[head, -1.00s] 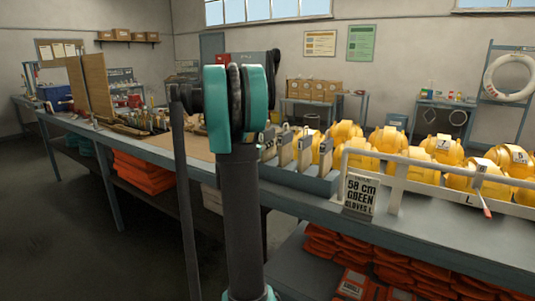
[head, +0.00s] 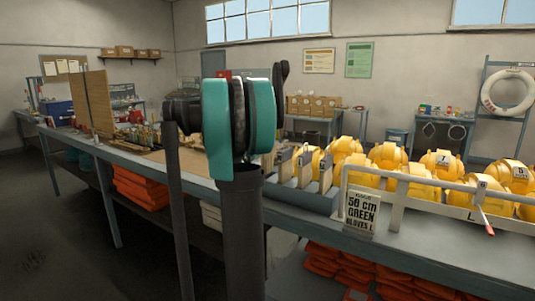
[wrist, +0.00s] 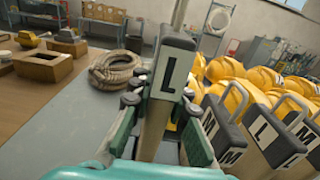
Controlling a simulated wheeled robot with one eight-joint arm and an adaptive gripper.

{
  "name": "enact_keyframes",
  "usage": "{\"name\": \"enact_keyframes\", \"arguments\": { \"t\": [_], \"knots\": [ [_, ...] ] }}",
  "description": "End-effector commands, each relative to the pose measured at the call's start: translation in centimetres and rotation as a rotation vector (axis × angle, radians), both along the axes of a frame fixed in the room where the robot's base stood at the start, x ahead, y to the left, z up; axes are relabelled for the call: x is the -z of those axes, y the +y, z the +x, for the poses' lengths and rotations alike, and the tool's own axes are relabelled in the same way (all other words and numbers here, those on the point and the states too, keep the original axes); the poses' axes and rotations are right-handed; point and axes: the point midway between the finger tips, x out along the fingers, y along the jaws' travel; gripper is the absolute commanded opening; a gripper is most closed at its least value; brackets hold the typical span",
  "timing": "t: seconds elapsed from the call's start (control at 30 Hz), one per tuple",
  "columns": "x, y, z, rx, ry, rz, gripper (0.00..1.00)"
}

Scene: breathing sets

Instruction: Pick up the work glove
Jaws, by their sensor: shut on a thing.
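My gripper (wrist: 160,102) shows in the wrist view, its dark fingers on both sides of a tan block with a dark grey top marked L (wrist: 172,68). It is shut on this block, which stands tilted in the picture. Similar blocks marked M and L (wrist: 270,133), with grey loop handles, stand in a row just to its right. In the head view, my arm hides the gripper, and part of the block row (head: 305,168) shows right of the arm. I cannot make out a work glove in either view.
A long grey bench (head: 420,243) runs across the head view. Yellow helmet-like shapes (head: 386,156) sit behind a pale rail with a sign reading "GREEN GLOVES L" (head: 361,212). A coiled rope (wrist: 118,72) lies left of the gripper.

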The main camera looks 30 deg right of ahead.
Motion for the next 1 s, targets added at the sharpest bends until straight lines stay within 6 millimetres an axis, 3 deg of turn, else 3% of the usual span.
{"name": "enact_keyframes", "arguments": {
  "t": [0.3, 0.5, 0.7, 1.0],
  "knots": [
    [-7.7, 0.0, 0.0, 0.0, 0.0, 0.0, 0.0],
    [-10.8, 0.0, 0.0, 0.0, 0.0, 0.0, 0.0],
    [-12.1, 0.0, 0.0, 0.0, 0.0, 0.0, 0.0],
    [-12.2, 0.0, 0.0, 0.0, 0.0, 0.0, 0.0]
  ]
}}
